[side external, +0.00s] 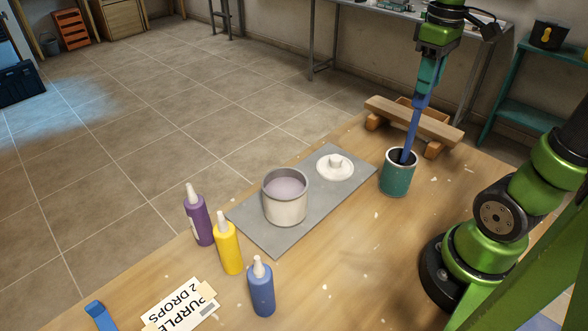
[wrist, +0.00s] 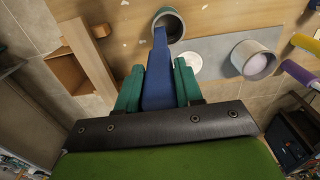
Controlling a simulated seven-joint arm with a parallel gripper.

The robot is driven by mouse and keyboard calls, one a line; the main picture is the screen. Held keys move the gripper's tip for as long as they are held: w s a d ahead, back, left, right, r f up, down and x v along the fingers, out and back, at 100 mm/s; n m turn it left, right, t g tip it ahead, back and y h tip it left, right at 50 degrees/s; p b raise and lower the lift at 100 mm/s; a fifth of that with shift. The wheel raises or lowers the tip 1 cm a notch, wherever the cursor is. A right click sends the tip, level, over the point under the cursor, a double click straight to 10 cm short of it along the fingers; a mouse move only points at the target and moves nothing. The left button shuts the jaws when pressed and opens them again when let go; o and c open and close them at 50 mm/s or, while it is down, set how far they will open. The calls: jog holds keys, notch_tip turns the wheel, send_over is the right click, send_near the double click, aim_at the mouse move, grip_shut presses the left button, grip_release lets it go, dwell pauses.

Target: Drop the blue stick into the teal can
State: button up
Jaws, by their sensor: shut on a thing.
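The blue stick (side external: 413,130) hangs down from my gripper (side external: 424,92), which is shut on its upper end. The stick tilts slightly, and its lower end is at the mouth of the teal can (side external: 397,175), seemingly just inside the rim. The can stands upright on the wooden table. In the wrist view the stick (wrist: 159,75) sits between the teal fingers of my gripper (wrist: 158,85) and points at the open mouth of the can (wrist: 169,20). How deep the tip reaches is hidden by the can's wall.
A wooden rack (side external: 412,122) stands just behind the can. A grey mat (side external: 255,215) to the left holds a pot of pale purple liquid (side external: 286,198) and a white lid (side external: 335,166). Purple (side external: 198,216), yellow (side external: 228,246) and blue (side external: 261,288) bottles stand nearer.

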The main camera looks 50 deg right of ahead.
aim_at(424, 97)
jog(key=shift+f, duration=2.55)
jog(key=o, duration=1.1)
jog(key=shift+r, duration=0.1)
notch_tip(424, 97, up, 17)
jog(key=shift+f, duration=0.15)
